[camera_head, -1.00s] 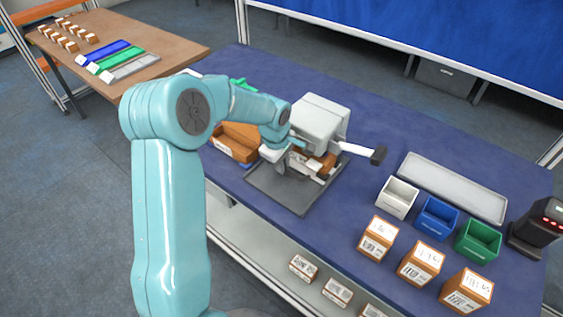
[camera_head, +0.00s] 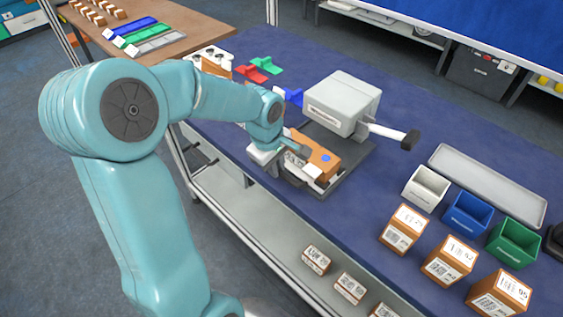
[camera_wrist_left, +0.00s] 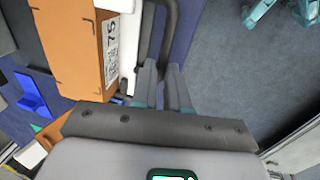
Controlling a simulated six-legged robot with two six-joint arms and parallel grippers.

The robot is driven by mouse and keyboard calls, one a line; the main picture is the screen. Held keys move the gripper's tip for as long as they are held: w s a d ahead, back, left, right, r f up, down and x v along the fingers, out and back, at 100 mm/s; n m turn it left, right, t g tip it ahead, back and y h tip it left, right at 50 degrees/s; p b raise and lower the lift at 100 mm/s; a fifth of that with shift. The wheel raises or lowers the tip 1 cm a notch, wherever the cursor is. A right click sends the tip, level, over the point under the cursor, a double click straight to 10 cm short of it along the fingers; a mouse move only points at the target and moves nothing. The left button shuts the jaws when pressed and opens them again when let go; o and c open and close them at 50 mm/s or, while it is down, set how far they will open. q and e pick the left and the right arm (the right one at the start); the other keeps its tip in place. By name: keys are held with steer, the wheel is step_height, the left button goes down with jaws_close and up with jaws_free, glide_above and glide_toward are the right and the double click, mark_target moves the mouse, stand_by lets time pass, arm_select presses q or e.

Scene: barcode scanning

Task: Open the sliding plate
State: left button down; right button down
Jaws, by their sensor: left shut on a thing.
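The grey press-like machine (camera_head: 340,105) with a white lever and black knob (camera_head: 410,139) stands on the blue bench. Its sliding plate sticks out toward the front left, with an orange box (camera_head: 318,155) on it, out from under the grey housing. My left gripper (camera_head: 290,151) is at the plate's outer end, beside the box. In the left wrist view its two fingers (camera_wrist_left: 163,88) are closed at the dark handle (camera_wrist_left: 170,30) of the plate. The box (camera_wrist_left: 72,45) with a barcode label is left of them. The fingertips are partly hidden in the head view.
White (camera_head: 426,187), blue (camera_head: 467,212) and green (camera_head: 514,243) bins stand at the right, with labelled boxes (camera_head: 403,229) in front and a long grey tray (camera_head: 488,184) behind. Red (camera_head: 249,73) and green parts lie behind my arm.

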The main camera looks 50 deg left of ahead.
arm_select(q)
steer(key=c, duration=1.2)
jaws_free()
steer(key=shift+a, duration=0.1)
steer(key=shift+o, duration=0.2)
step_height(320, 180, up, 16)
steer(key=s+p, duration=0.1)
steer(key=s, duration=0.2)
steer(key=shift+d, duration=0.2)
